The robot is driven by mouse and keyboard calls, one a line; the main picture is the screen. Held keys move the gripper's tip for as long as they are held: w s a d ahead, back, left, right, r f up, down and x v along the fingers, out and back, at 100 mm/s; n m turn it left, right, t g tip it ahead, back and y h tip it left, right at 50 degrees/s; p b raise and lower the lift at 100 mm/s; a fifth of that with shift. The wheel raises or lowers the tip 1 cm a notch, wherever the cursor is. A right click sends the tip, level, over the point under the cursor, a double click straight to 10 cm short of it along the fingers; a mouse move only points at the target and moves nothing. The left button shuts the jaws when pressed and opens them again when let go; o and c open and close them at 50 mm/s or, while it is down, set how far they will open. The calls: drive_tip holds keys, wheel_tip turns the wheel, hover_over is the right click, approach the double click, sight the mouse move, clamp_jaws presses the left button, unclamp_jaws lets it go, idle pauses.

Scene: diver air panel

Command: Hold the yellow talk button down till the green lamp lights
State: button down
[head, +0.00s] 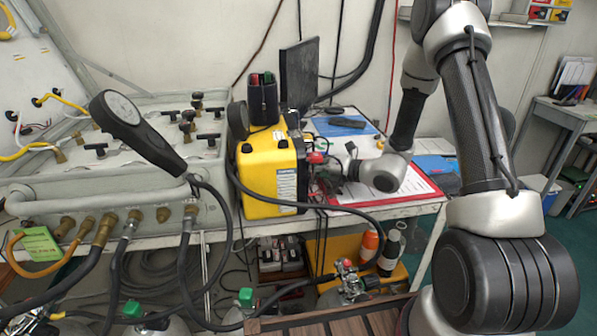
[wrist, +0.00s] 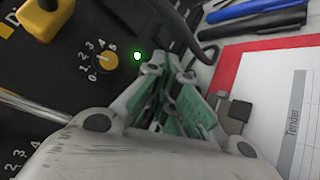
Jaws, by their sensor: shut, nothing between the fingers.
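The yellow comms box (head: 262,190) stands on the bench in the head view, with its front panel turned to the right. In the wrist view a chunky yellow part (wrist: 46,18), possibly the talk button, is at the top left of the black panel. A small green lamp (wrist: 137,56) glows brightly on the panel, just beyond my fingers. My gripper (wrist: 170,76) is shut and empty, low over the panel's edge, and apart from the chunky yellow part. It also shows in the head view (head: 328,172) in front of the box. Whether the fingertips touch anything is hidden.
A yellow dial knob (wrist: 107,61) with printed numbers sits left of the lamp. A red clipboard (head: 400,190) with paper lies right of the box, with pens (wrist: 255,15) near it. A grey valve panel (head: 130,150) with a handheld gauge stands left. Hoses hang in front.

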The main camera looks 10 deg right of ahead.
drive_tip(key=shift+d, duration=0.35)
drive_tip(key=shift+d, duration=2.5)
